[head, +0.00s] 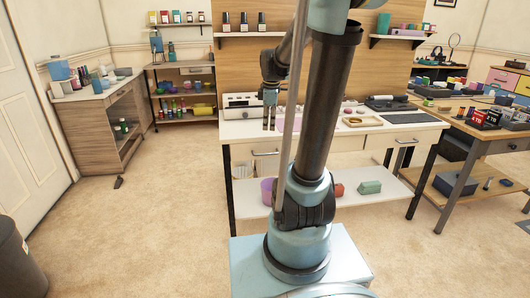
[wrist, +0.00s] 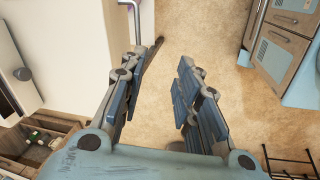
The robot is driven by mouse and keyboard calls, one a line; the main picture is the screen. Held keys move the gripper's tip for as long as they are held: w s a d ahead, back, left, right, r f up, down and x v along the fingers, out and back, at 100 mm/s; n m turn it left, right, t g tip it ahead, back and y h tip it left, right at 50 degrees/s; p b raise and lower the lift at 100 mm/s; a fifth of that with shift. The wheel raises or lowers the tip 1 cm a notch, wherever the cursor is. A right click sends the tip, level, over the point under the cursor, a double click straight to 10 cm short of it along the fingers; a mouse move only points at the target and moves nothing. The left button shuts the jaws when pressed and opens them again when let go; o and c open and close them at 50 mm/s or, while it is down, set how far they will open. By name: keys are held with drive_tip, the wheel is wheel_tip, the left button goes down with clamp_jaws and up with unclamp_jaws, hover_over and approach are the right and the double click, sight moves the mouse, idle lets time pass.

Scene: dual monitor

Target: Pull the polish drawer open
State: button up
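A workbench with a pale top (head: 345,131) stands at the centre in the head view. It has two shut drawers with bar handles, a left drawer (head: 250,154) and a right drawer (head: 412,133). No label shows which one is the polish drawer. My gripper (head: 269,118) hangs pointing down at the bench's left part, above the left drawer's handle in the picture. Its distance from the handle is hard to tell. In the wrist view my gripper (wrist: 160,100) has its fingers apart with nothing between them.
Several polish bottles stand on a wall shelf (head: 262,34) above the bench. A white device (head: 244,106) and a wooden tray (head: 362,122) sit on the bench. A wooden side cabinet (head: 100,128) is at left, a cluttered table (head: 458,128) at right.

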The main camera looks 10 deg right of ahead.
drive_tip(key=w+n, duration=0.2)
drive_tip(key=w, duration=0.3)
approach(265, 154)
drive_tip(key=shift+n, duration=0.4)
drive_tip(key=f, duration=0.2)
drive_tip(key=w+f, duration=0.1)
drive_tip(key=f, duration=0.2)
drive_tip(key=w+f, duration=0.1)
drive_tip(key=f, duration=0.1)
drive_tip(key=shift+d+f, duration=0.1)
drive_tip(key=shift+f, duration=0.15)
drive_tip(key=shift+c, duration=0.2)
clamp_jaws()
